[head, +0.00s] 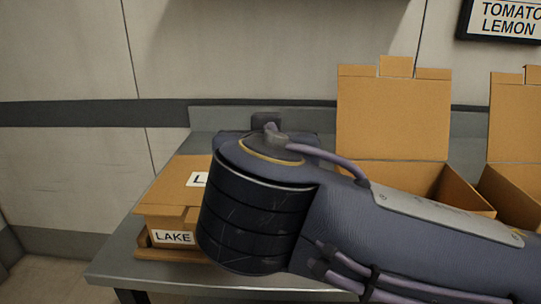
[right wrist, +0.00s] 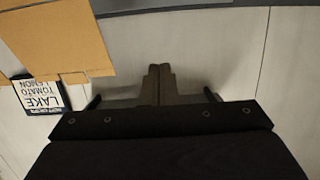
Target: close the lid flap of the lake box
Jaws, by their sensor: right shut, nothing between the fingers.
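The lake box (head: 168,222) is a brown carton at the left end of the counter in the head view, with a LAKE label on its front. Its lid flap (head: 178,180) lies down across the top, with a white label partly hidden by my right arm. I cannot tell whether it is fully flush, as my arm covers its right side. My right gripper (right wrist: 158,84) shows in the right wrist view, shut and empty, its fingers together. In the head view my right arm hides it. My left gripper is not in view.
An open box (head: 430,182) with a raised lid (head: 393,115) stands right of the arm; another open box (head: 515,190) is at the right edge. A raised cardboard flap (right wrist: 55,38) and a wall sign (right wrist: 42,96) show in the right wrist view. The grey counter (head: 115,268) is partly clear.

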